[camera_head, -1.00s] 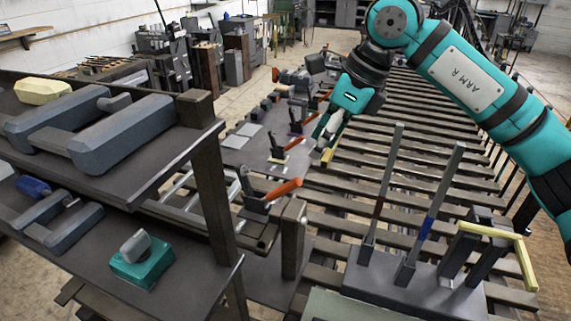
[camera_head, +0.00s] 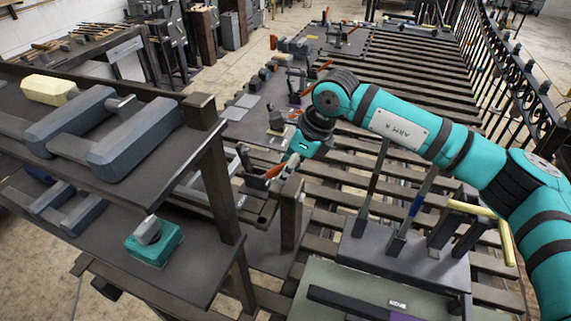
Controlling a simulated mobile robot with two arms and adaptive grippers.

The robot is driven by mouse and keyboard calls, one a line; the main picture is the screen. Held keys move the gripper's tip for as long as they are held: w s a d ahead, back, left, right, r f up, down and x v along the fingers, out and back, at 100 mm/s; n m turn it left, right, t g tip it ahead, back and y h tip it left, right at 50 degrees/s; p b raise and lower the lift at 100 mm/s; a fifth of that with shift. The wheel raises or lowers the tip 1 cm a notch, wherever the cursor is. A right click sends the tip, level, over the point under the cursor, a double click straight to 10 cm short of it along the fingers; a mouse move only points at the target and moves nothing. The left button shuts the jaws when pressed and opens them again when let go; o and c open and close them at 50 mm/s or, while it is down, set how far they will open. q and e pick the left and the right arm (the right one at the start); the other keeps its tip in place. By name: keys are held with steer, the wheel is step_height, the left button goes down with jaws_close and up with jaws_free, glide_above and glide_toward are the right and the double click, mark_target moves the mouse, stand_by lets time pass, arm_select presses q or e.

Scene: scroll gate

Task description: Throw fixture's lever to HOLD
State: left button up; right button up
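The nearest toggle clamp (camera_head: 249,181), with an orange-red handle, stands on the bench end beside the dark post; it appears to be the fixture lever. My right gripper (camera_head: 289,166), on the teal arm marked ARM R, points down at this handle. Its fingertips overlap the handle in the picture, and I cannot tell whether they touch it or how far they are open. The gripper partly hides the handle. I cannot read a HOLD mark. A plate marked MOVE (camera_head: 398,303) shows at the bottom. My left gripper is out of view.
A dark shelf (camera_head: 205,255) at left holds grey castings (camera_head: 135,140) and a teal block (camera_head: 155,243). A grey base (camera_head: 405,262) with upright bars and a yellow bent handle (camera_head: 508,240) stands right of the clamp. More clamps line the slatted bench behind. An ornate gate (camera_head: 505,80) stands far right.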

steer(key=shift+x, duration=1.15)
jaws_close()
